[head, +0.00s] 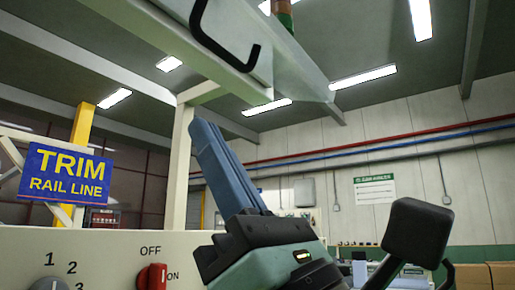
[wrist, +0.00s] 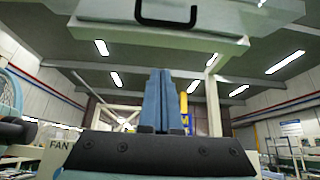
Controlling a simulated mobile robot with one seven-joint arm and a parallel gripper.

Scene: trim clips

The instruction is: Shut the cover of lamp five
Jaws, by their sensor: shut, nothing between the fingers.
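My gripper (head: 207,128) points up in the head view, its blue fingers together with nothing between them. In the wrist view my gripper (wrist: 160,72) also shows as shut fingers pointing upward. Above it hangs a pale overhead housing (head: 290,60) with a black bar handle (head: 228,62). The handle (wrist: 166,22) also shows at the top of the wrist view, above and apart from the fingertips. I see no number five or lamp label, so I cannot tell whether this housing carries lamp five's cover.
A pale control panel (head: 105,250) with a numbered dial (head: 50,284) and a red OFF/ON switch (head: 152,277) stands low at the left. A blue TRIM RAIL LINE sign (head: 66,174) is behind it. A black block (head: 418,232) rises at the right. Open air surrounds the fingers.

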